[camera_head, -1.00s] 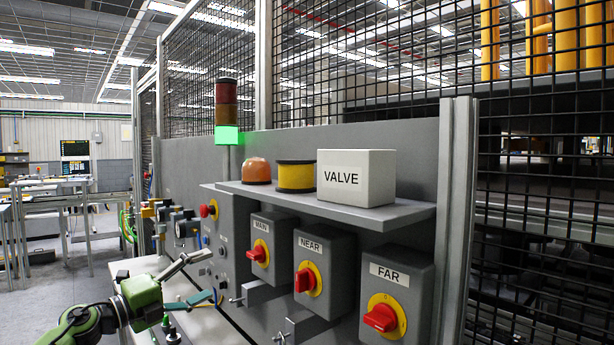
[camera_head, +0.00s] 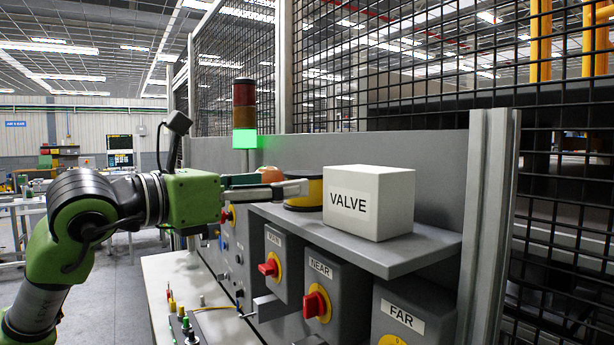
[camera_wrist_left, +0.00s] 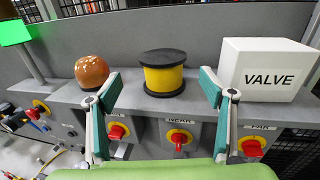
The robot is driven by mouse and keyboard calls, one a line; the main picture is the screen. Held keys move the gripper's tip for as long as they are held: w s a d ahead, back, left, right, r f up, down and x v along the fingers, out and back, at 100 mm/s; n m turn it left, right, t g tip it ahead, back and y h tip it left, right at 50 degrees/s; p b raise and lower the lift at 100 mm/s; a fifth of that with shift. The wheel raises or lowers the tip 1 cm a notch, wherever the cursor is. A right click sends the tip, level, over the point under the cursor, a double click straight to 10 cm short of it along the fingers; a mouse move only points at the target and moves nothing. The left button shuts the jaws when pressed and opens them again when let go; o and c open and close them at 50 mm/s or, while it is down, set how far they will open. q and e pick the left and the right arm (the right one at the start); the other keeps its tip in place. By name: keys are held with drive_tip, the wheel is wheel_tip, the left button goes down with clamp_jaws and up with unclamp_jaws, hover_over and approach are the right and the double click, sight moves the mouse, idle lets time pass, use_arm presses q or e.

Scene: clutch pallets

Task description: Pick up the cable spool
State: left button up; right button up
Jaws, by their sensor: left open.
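The cable spool (camera_wrist_left: 163,75) is yellow with black end discs. It stands upright on the grey shelf, between an orange dome and the white VALVE box. In the head view the spool (camera_head: 314,192) is partly hidden behind my left gripper (camera_head: 296,187). In the left wrist view my left gripper (camera_wrist_left: 158,95) is open, with a finger to each side of the spool's front. The spool stands beyond the fingertips, and nothing is between the fingers. My right gripper is in neither view.
The white VALVE box (camera_head: 368,202) stands right of the spool on the shelf (camera_head: 420,252). The orange dome (camera_wrist_left: 91,72) stands left of it. Red rotary switches (camera_head: 316,303) sit below the shelf. A wire mesh fence (camera_head: 430,60) rises behind, and a metal post (camera_head: 487,230) stands at right.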

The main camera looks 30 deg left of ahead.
use_arm(q)
drive_tip(key=shift+x, duration=1.05)
drive_tip(key=p+x, duration=0.4)
drive_tip(key=shift+d+r, duration=0.1)
drive_tip(key=shift+d, duration=0.2)
drive_tip(key=shift+w+d, duration=0.15)
drive_tip(key=shift+w, duration=0.45)
drive_tip(key=shift+s, duration=0.15)
drive_tip(key=c, duration=1.4)
